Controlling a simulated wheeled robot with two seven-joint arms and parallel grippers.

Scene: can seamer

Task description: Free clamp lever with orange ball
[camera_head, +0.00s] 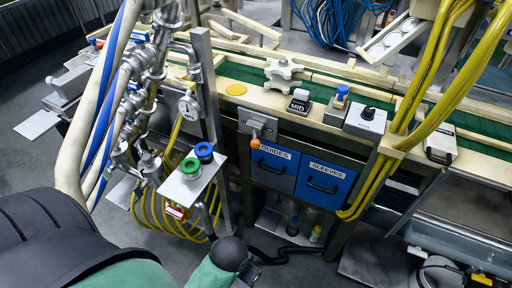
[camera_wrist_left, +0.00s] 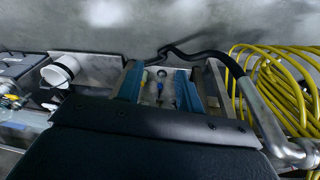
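The orange ball (camera_head: 255,143) is on a short lever below a grey clamp block (camera_head: 258,124) at the front edge of the bench, above the blue GUIDES drawer, in the head view. It hangs downward. My left arm enters the head view from the bottom left, below and in front of the bench; its fingers cannot be made out there. In the left wrist view my left gripper (camera_wrist_left: 160,88) shows two blue-padded fingers apart, with nothing seen held between them. The ball is not seen in that view. My right gripper is in neither view.
A small stand with green and blue buttons (camera_head: 190,182) and a grey post (camera_head: 208,90) stand left of the lever. Yellow hoses (camera_head: 372,185) hang to the right. Blue drawers (camera_head: 325,184) sit below. Several bottles stand on the low shelf. Open floor lies in front.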

